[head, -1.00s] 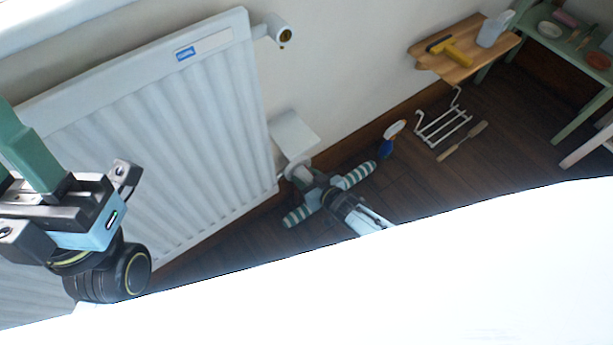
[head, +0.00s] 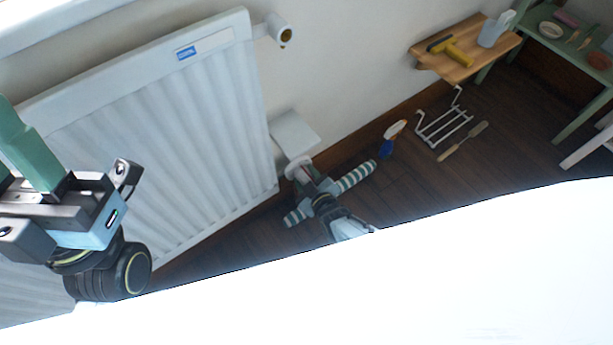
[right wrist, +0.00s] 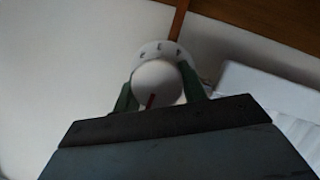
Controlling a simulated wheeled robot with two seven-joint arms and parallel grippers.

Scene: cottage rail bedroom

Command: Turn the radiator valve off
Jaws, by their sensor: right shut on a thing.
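The white radiator valve (head: 297,165) sits at the radiator's lower right corner, below a small white shelf. My right gripper (head: 304,177) is at the valve in the head view. In the right wrist view the round white knob (right wrist: 158,80) has a red mark on its face and a pale ring with dark marks behind it. The green fingers of my right gripper (right wrist: 158,92) are shut on the knob, one on each side. My left gripper (head: 68,215) hangs before the radiator's left part, away from the valve; its fingertips are not clear.
The white radiator (head: 160,130) fills the left. A blue-and-white bottle (head: 391,138), a white rack (head: 443,127) and a wooden bench (head: 467,62) are further right. A large white surface (head: 450,270) hides the foreground.

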